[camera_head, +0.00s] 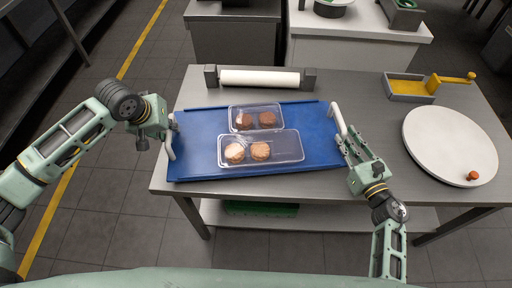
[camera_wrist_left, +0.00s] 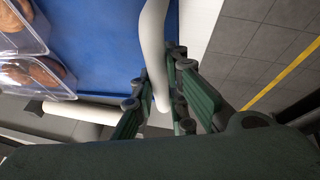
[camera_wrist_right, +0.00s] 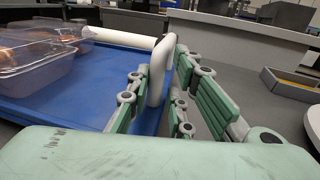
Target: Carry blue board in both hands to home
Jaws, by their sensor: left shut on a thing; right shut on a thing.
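The blue board (camera_head: 200,140) is a flat blue tray with a white handle at each short end, over the steel table. Two clear containers stand on it: the back one (camera_head: 277,108) holds dark biscuits, the front one (camera_head: 290,150) lighter biscuits. My left gripper (camera_head: 170,128) is shut on the left white handle (camera_wrist_left: 155,50). My right gripper (camera_head: 347,142) is shut on the right white handle (camera_wrist_right: 160,70). Whether the board touches the table cannot be told for sure.
A white roller (camera_head: 260,77) between grey blocks lies behind the board. To the right are a round white disc (camera_head: 448,143) with an orange knob (camera_head: 473,176) and a grey tray with yellow contents (camera_head: 408,88). A green crate (camera_head: 260,209) sits on the lower shelf.

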